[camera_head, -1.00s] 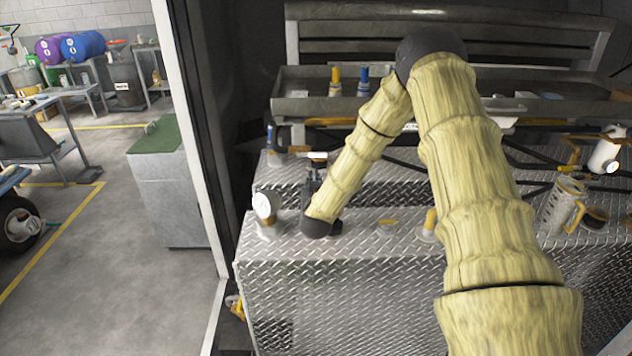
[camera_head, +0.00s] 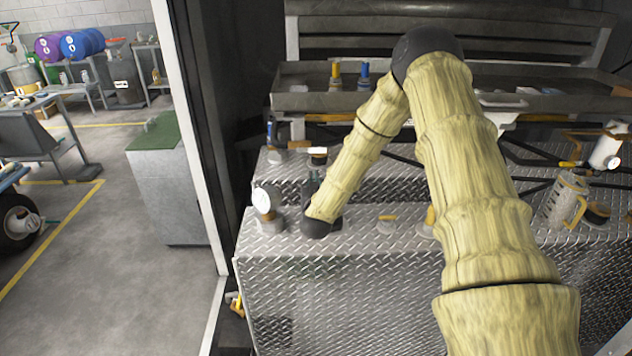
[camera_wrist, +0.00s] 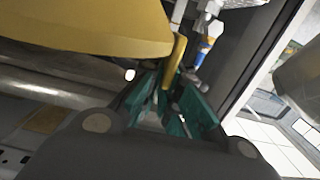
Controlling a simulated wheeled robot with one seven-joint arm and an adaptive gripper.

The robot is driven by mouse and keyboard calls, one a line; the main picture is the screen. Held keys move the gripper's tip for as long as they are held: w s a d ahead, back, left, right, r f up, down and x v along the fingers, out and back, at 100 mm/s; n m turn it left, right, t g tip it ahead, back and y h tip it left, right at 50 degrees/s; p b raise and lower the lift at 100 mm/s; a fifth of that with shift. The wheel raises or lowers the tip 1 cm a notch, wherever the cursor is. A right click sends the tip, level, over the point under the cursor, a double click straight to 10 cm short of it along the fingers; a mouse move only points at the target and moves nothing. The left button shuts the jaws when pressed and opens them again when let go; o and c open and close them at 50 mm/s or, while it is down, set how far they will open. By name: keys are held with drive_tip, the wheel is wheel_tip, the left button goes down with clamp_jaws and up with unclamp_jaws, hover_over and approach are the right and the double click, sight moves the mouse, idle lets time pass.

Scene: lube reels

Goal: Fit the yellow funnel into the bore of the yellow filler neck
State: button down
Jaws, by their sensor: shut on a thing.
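The yellow funnel (camera_wrist: 95,22) fills the upper left of the wrist view, very close to the camera. A narrow yellow part (camera_wrist: 175,70) comes down between the teal fingers of my gripper (camera_wrist: 171,98), which are shut on it. In the head view the gripper and funnel are mostly hidden behind my wrist, low over the diamond-plate box. A yellow upright neck (camera_head: 431,216) on a round base, partly hidden by my arm, stands on that box. I cannot tell for sure whether it is the filler neck. Another yellow-topped post (camera_head: 336,74) stands in the back tray.
A blue post (camera_head: 364,76) is in the back tray (camera_head: 300,103).

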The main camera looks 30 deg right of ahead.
drive_tip(key=shift+f+b, duration=1.95)
drive_tip(key=shift+f, duration=0.9)
drive_tip(key=c, duration=1.6)
unclamp_jaws()
drive_tip(key=shift+o, duration=0.2)
drive_tip(key=v, duration=1.2)
drive_tip(key=shift+d, duration=0.15)
